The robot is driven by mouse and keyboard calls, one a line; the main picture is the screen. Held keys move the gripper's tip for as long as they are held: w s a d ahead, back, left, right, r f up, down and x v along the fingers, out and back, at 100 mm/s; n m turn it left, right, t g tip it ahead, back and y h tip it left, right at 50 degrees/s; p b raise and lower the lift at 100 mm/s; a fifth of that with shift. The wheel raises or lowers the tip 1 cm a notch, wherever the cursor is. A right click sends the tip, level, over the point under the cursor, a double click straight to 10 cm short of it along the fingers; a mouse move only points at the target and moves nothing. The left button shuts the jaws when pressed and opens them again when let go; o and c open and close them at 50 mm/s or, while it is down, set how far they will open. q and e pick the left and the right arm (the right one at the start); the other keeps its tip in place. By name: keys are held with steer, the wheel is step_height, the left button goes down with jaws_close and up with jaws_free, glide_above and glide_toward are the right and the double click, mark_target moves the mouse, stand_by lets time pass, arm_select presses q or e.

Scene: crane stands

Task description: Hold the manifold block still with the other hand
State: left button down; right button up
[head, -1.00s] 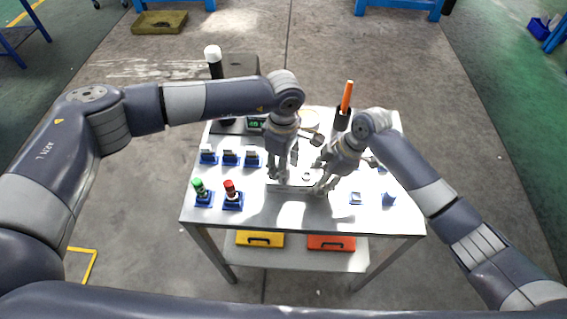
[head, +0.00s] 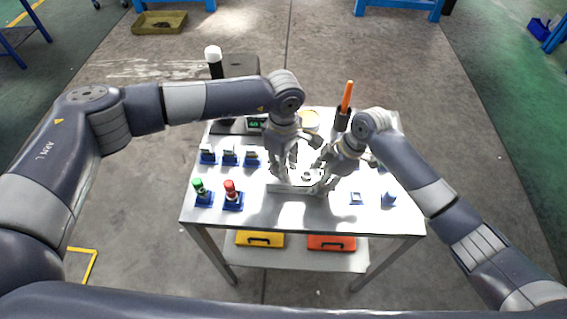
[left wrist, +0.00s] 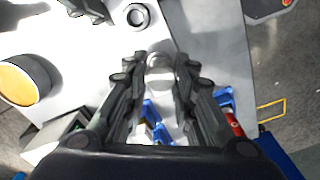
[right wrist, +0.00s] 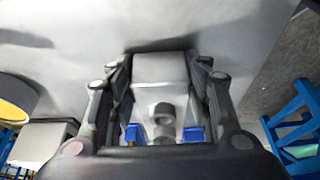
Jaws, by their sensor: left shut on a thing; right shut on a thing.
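The pale manifold block (head: 293,187) lies near the middle of the cart table, partly hidden under both grippers. My right gripper (head: 326,174) is at its right end. In the right wrist view my fingers are shut on the pale block (right wrist: 160,70), and a grey round fitting shows in front of it. My left gripper (head: 284,172) is over its left part. In the left wrist view its fingers are shut on a silvery round piece (left wrist: 159,66); how this sits on the block is unclear. A dark-ringed port (left wrist: 137,15) shows beyond it.
Blue holders with white pieces (head: 230,156) stand at the left, with a green-topped (head: 198,187) and a red-topped piece (head: 231,190) in front. Small blue holders (head: 388,199) are at the right. The front table strip is clear.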

arm_select(q)
steer(key=m, duration=0.3)
steer(key=shift+m, duration=0.4)
steer(key=m, duration=0.4)
steer(key=shift+m, duration=0.6)
steer(key=m, duration=0.5)
steer(key=shift+m, duration=0.3)
steer(key=m, duration=0.4)
steer(key=shift+m, duration=0.3)
